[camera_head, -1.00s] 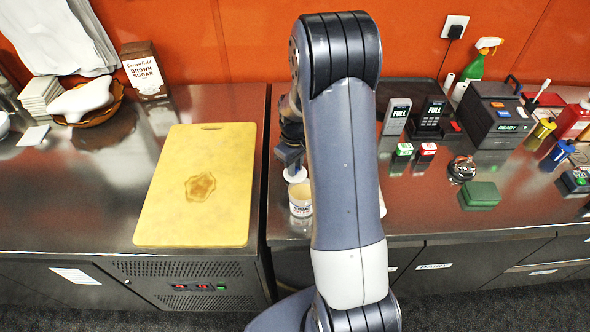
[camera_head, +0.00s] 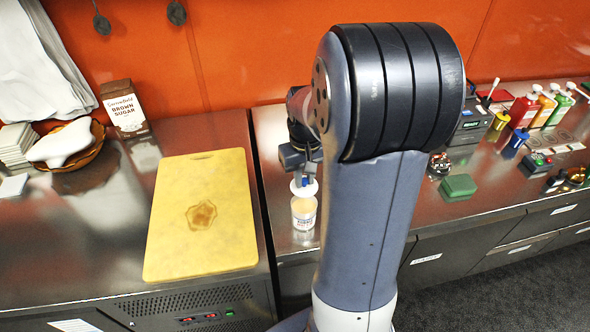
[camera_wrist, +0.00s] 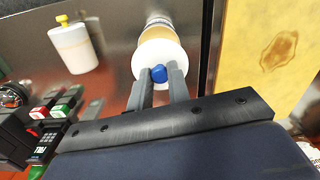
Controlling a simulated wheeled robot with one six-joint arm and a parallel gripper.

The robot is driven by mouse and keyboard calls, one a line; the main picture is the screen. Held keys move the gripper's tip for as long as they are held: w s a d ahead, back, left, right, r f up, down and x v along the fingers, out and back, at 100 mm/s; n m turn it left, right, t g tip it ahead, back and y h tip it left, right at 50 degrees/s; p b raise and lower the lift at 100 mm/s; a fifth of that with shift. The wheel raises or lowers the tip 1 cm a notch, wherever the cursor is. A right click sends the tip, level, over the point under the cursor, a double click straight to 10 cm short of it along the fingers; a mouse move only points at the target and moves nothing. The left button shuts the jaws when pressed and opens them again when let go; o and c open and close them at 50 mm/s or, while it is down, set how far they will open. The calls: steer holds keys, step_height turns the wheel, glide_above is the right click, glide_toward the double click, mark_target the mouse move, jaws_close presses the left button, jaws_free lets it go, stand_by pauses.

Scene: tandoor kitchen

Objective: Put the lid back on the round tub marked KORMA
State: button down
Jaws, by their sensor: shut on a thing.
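My gripper (camera_wrist: 160,77) is shut on the blue knob (camera_wrist: 159,73) of a white round lid (camera_wrist: 145,63). In the head view, my gripper (camera_head: 303,172) holds the lid (camera_head: 309,189) above an open round tub (camera_head: 303,219). The tub is white with a beige inside and dark print on its side, too small to read. In the wrist view the tub (camera_wrist: 158,22) shows just beyond the lid, which overlaps part of its mouth. The lid looks apart from the rim in the head view.
A second white tub (camera_wrist: 74,48) with a yellow knob stands nearby in the wrist view. A yellow cutting board (camera_head: 205,245) lies on the left counter, across a gap. My arm hides the middle of the right counter. A green box (camera_head: 458,187) lies farther right.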

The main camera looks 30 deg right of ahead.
steer(key=shift+d+f+b, duration=0.15)
steer(key=shift+f+b, duration=0.45)
steer(key=shift+f, duration=0.15)
steer(key=shift+f+b, duration=1.9)
steer(key=shift+f, duration=0.6)
steer(key=shift+f, duration=0.1)
steer(key=c, duration=0.8)
jaws_free()
steer(key=shift+o, duration=0.2)
steer(key=shift+r+p, duration=2.95)
steer(key=shift+r, duration=0.6)
